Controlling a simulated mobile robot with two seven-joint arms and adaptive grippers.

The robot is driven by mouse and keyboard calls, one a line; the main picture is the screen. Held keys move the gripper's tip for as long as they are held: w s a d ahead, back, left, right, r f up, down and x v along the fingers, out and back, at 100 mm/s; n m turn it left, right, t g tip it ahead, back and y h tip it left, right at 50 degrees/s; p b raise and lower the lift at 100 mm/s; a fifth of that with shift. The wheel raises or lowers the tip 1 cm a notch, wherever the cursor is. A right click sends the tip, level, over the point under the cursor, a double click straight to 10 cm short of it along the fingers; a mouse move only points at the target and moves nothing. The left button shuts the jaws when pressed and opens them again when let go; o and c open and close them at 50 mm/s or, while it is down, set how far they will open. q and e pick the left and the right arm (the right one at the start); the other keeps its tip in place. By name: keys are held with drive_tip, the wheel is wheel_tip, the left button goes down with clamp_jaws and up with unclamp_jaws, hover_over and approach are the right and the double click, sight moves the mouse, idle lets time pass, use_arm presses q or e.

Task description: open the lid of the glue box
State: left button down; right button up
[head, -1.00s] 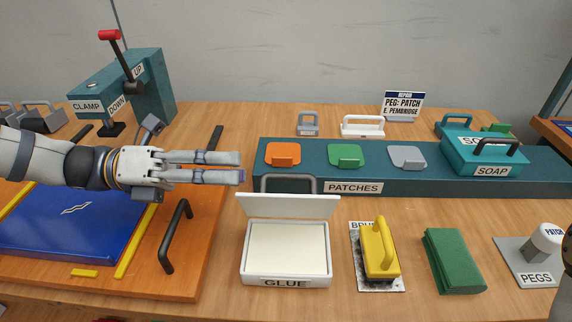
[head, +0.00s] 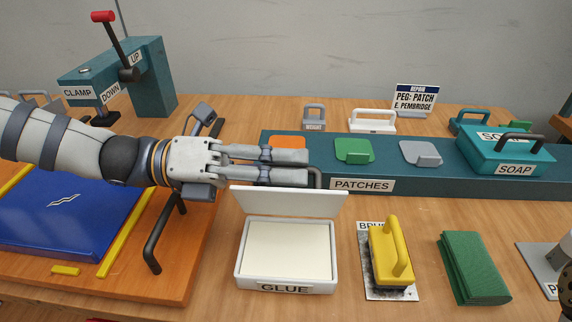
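The white glue box (head: 286,252) stands on the table in the lower middle, with a GLUE label on its front. Its lid (head: 290,203) is raised at the back edge, and the pale inside of the box shows. A dark handle is on the far side of the lid, partly hidden. My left gripper (head: 306,167) is just behind and above the raised lid, its two fingers pointing right with a narrow gap between them. The fingertips are beside the dark handle; I cannot tell whether they touch it. My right gripper is not clearly in view.
The teal patches rack (head: 457,187) lies behind, with a green patch (head: 354,150) and a teal soap box (head: 500,151). A yellow-handled brush (head: 391,255) and a green cloth (head: 473,267) stand right of the glue box. A blue sheet (head: 60,215) lies left on an orange board.

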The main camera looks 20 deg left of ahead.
use_arm(q)
drive_tip(key=shift+w+r, duration=0.1)
use_arm(e)
drive_tip(key=shift+w+r, duration=0.1)
use_arm(q)
drive_tip(key=w+a+f+n+p, duration=0.1)
drive_tip(key=w+f+n, duration=0.1)
drive_tip(key=w+n, duration=0.4)
drive_tip(key=shift+a+f+n+p, duration=0.15)
drive_tip(key=shift+a+n+p, duration=0.25)
drive_tip(key=shift+n, duration=0.5)
use_arm(e)
drive_tip(key=shift+w+r+t, duration=0.4)
drive_tip(key=shift+w+r, duration=0.3)
drive_tip(key=shift+r, duration=0.15)
use_arm(q)
drive_tip(key=shift+w+a+f, duration=0.1)
drive_tip(key=shift+w, duration=0.05)
drive_tip(key=c, duration=1.7)
unclamp_jaws()
